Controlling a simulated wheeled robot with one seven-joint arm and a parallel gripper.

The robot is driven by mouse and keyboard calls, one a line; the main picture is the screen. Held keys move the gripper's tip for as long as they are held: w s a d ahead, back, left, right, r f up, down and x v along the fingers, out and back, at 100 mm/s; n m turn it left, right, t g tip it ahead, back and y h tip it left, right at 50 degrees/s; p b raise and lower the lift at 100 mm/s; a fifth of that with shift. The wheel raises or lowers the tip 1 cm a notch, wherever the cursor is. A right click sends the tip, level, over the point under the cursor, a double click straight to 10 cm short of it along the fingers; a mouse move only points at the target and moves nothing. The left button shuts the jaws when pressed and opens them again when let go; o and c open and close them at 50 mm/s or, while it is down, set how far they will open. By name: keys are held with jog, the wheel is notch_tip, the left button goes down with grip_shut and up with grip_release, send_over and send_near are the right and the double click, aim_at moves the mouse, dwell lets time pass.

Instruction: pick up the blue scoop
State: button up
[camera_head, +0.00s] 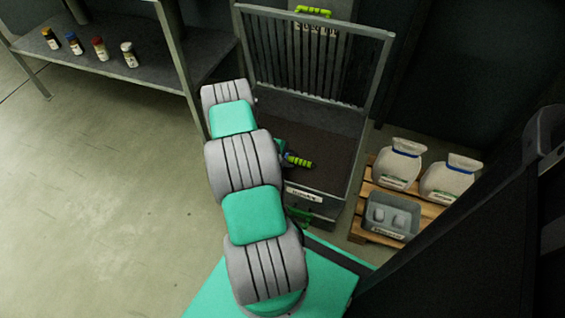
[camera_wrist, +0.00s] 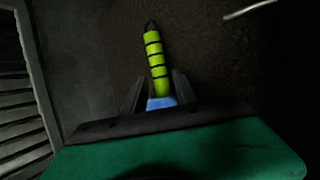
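The blue scoop has a yellow-green handle (camera_head: 300,161) with dark bands, seen beside my arm over the dark bin in the head view. In the wrist view the handle (camera_wrist: 155,62) points away from me, and a small blue part (camera_wrist: 161,103) shows at its near end. My gripper (camera_wrist: 158,80) has one finger on each side of the scoop near where blue meets green. The fingers are close to it, but I cannot tell whether they press on it. The scoop's bowl is hidden. My arm covers most of my gripper in the head view.
The metal bin (camera_head: 318,205) has a dark floor and a tall barred back (camera_head: 310,60). A pallet (camera_head: 362,205) on the right holds white sacks (camera_head: 398,168) and a grey crate (camera_head: 389,233). A shelf (camera_head: 85,68) with several small jars stands at left. Floor at left is clear.

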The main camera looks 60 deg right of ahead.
jog(key=shift+x, duration=1.1)
jog(key=shift+a, duration=0.1)
grip_shut()
